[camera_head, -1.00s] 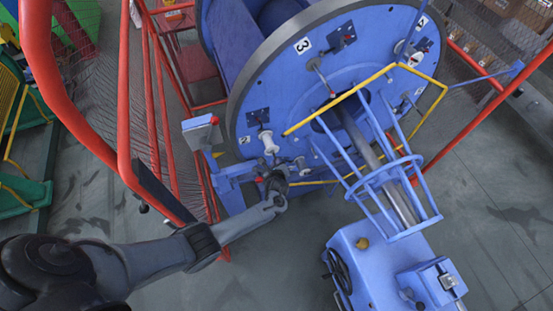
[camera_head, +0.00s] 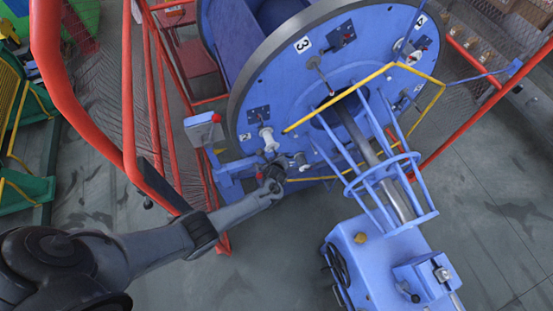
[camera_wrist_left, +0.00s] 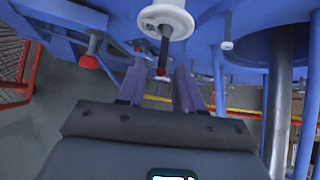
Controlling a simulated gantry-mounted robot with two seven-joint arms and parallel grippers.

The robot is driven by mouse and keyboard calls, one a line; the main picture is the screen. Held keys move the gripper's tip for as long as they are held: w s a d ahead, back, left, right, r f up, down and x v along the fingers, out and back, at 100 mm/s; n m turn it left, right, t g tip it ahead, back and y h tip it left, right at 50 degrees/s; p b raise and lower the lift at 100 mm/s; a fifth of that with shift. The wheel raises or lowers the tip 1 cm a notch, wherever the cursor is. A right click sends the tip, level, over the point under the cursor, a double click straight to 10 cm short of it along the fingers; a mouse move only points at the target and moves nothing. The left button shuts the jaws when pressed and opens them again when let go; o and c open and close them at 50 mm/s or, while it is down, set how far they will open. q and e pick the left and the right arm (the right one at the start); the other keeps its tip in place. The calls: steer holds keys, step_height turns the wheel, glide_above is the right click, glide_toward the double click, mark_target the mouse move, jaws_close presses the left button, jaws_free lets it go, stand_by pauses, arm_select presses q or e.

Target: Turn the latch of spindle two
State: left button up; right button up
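The large blue disc (camera_head: 290,110) carries numbered spindles. The plate marked 2 (camera_head: 244,138) is at its lower left, beside a white spool-shaped spindle end (camera_head: 269,140). My left gripper (camera_head: 270,172) is just below that spindle end, small and partly blended with the parts behind it. In the left wrist view, the white round spindle end (camera_wrist_left: 166,20) is at the top, with a dark latch lever (camera_wrist_left: 164,48) with a red tip hanging from it. The fingers of my left gripper (camera_wrist_left: 160,85) are apart, one on either side below the lever's tip. I cannot tell whether they touch it. My right gripper is not in view.
A red guard rail (camera_head: 130,110) with mesh runs along the left, close to my left arm. A grey-blue box (camera_head: 204,130) on a blue stand is left of the disc. A yellow bar (camera_head: 345,97) and blue cage (camera_head: 385,180) are to the right.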

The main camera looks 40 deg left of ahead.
arm_select(q)
steer(key=shift+r, duration=0.15)
steer(key=v, duration=1)
steer(key=shift+s+d, duration=0.15)
steer(key=shift+s, duration=0.15)
steer(key=shift+r, duration=0.1)
stand_by(0.4)
